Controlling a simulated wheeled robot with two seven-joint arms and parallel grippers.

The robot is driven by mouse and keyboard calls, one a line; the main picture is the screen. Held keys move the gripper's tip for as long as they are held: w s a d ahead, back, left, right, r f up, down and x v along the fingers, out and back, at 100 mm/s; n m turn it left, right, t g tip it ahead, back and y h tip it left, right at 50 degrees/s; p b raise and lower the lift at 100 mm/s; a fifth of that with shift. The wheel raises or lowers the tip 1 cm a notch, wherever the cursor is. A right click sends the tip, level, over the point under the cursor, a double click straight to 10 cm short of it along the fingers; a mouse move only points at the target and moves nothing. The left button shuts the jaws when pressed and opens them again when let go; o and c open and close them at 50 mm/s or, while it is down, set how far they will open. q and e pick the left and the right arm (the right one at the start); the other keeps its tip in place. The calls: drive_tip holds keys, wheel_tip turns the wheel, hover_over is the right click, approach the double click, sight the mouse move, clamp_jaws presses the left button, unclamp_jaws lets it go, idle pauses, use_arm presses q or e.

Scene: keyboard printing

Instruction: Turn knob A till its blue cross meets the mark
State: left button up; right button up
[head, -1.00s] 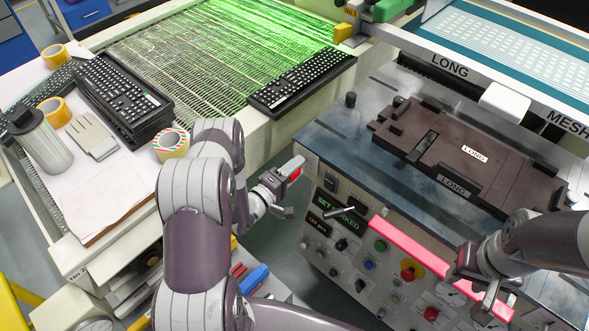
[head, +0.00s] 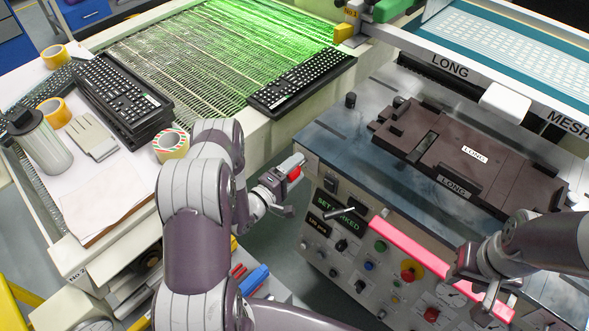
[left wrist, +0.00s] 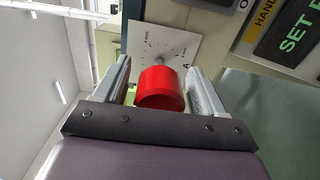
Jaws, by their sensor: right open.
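A red knob (left wrist: 160,88) stands out from a pale scale plate (left wrist: 165,40) in the left wrist view, with a letter A printed beside it. My left gripper (left wrist: 160,75) has one finger on each side of the knob, with narrow gaps showing. In the head view, my left gripper (head: 287,172) is at the left end of the machine's front panel, and the red knob (head: 294,174) shows at its fingers. I cannot make out the blue cross or the mark. My right gripper (head: 482,285) is open and empty in front of the panel's right part.
The control panel (head: 335,255) carries a lever, buttons and a pink bar (head: 415,250). A dark fixture (head: 440,150) lies on the machine top. At left, a table holds keyboards (head: 120,95), tape rolls (head: 170,145) and a jar (head: 45,150).

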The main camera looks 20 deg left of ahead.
use_arm(q)
drive_tip(key=b+v, duration=0.1)
drive_tip(key=v, duration=1.1)
drive_tip(key=shift+s+a, duration=0.15)
drive_tip(key=shift+s, duration=0.15)
